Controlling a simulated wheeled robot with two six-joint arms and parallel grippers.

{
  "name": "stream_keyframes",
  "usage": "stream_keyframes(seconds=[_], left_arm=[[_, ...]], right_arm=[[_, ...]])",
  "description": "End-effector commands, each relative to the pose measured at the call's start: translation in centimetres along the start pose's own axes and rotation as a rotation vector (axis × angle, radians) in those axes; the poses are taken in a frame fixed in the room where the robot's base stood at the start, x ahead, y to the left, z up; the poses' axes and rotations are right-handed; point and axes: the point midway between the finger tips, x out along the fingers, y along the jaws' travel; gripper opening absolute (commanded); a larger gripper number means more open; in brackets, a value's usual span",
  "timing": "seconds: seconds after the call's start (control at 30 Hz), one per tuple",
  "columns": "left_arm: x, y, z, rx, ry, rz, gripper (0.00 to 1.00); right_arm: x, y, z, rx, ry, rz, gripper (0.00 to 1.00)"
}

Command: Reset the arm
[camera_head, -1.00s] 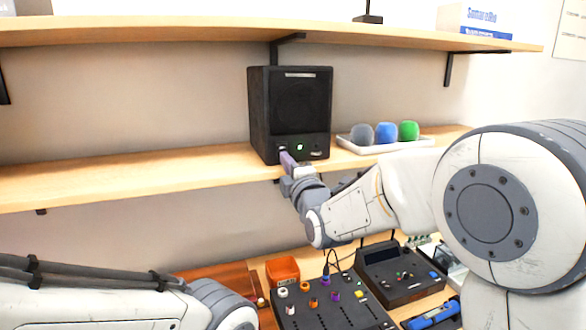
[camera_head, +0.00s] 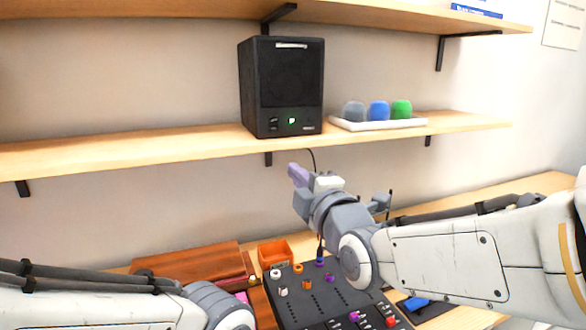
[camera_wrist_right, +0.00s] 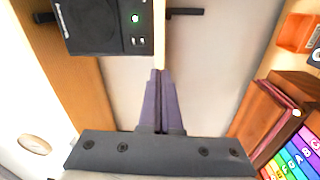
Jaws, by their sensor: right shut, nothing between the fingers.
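My right gripper (camera_head: 298,174) is shut with nothing between its purple fingers. It hangs in the air in front of the wall, just below the shelf edge and above the mixer. In the right wrist view its fingers (camera_wrist_right: 159,98) lie together against the bare wall. My left arm comes in at the lower left of the head view; its fingers are out of frame. The black speaker (camera_head: 282,88) stands upright on the lower shelf with a small green light lit on its front. It also shows at the top left of the right wrist view (camera_wrist_right: 108,22), apart from the fingers.
A white tray (camera_head: 345,125) with grey, blue and green foam covers sits right of the speaker on the shelf (camera_head: 120,150). Below are a black mixer (camera_head: 300,308) with coloured knobs, an orange bin (camera_head: 275,252) and a brown wooden case (camera_head: 190,262).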

Motion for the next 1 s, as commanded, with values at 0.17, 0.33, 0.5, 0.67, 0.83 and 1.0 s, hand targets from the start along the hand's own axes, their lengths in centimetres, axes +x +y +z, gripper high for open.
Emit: stream_keyframes(seconds=[0.17,0.33,0.5,0.67,0.83,1.0], left_arm=[[0.0,0.0,0.0,0.000,0.000,0.000,0.00],[0.0,0.0,0.0,0.000,0.000,0.000,0.00],[0.0,0.0,0.0,0.000,0.000,0.000,0.00],[0.0,0.0,0.0,0.000,0.000,0.000,0.00],[0.0,0.0,0.0,0.000,0.000,0.000,0.00],[0.0,0.0,0.0,0.000,0.000,0.000,0.00]], right_arm=[[-2.8,-8.7,-2.8,0.341,-0.008,-0.377,0.00],[-10.0,-17.7,-5.2,0.693,-0.207,-0.823,0.00],[-19.4,-23.1,-5.8,0.907,-0.569,-1.163,0.00],[-25.8,-24.6,-5.4,0.973,-0.873,-1.308,0.00],[-28.4,-24.9,-5.1,0.982,-1.013,-1.348,0.00],[-28.5,-24.9,-5.0,0.985,-1.021,-1.348,0.00]])
